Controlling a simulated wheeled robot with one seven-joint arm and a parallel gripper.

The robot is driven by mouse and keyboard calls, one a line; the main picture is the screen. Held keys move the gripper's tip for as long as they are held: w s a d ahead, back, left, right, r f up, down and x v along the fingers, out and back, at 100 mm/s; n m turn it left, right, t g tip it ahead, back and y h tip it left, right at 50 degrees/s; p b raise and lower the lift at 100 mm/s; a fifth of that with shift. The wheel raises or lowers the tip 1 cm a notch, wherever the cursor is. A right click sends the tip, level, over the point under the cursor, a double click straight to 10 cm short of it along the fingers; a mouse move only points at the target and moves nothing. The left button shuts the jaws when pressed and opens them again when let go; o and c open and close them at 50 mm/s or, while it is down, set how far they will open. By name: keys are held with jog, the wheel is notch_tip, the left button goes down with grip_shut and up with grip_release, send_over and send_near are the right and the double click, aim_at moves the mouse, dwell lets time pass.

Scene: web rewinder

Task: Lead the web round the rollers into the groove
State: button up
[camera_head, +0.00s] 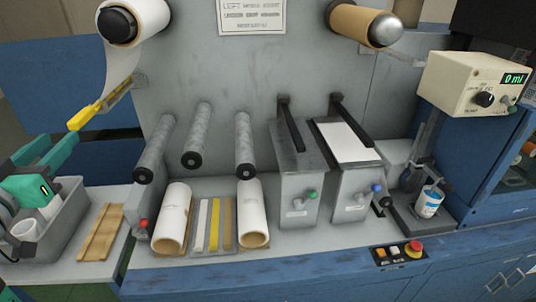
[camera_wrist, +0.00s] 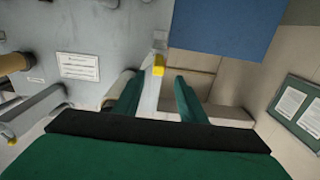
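In the head view the white web (camera_head: 121,68) hangs from the white supply roll (camera_head: 145,14) at the top left. Its lower end runs to a narrow strip with a yellow end (camera_head: 82,119). My teal gripper (camera_head: 52,148) is at the left edge, below and left of that end. In the wrist view my gripper (camera_wrist: 155,88) is open, with its fingers apart. The yellow end (camera_wrist: 158,69) shows between and just beyond the fingertips; contact is unclear. Three grey rollers (camera_head: 155,148) (camera_head: 197,135) (camera_head: 244,145) stick out from the panel. I cannot make out the groove.
A brown core (camera_head: 362,25) sits at the upper right. Two grey units (camera_head: 298,185) (camera_head: 350,180) stand at centre right. A grey bin (camera_head: 65,215) is below my gripper.

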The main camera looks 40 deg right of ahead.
aim_at(71, 127)
jog(key=shift+w+d, duration=0.45)
jog(key=shift+d, duration=0.15)
jog(key=shift+x, duration=2.65)
jog(key=shift+w, duration=0.35)
jog(key=shift+x, duration=1.05)
jog(key=shift+d, duration=0.25)
jog(key=shift+c, duration=0.4)
grip_shut()
jog(key=shift+w, duration=0.15)
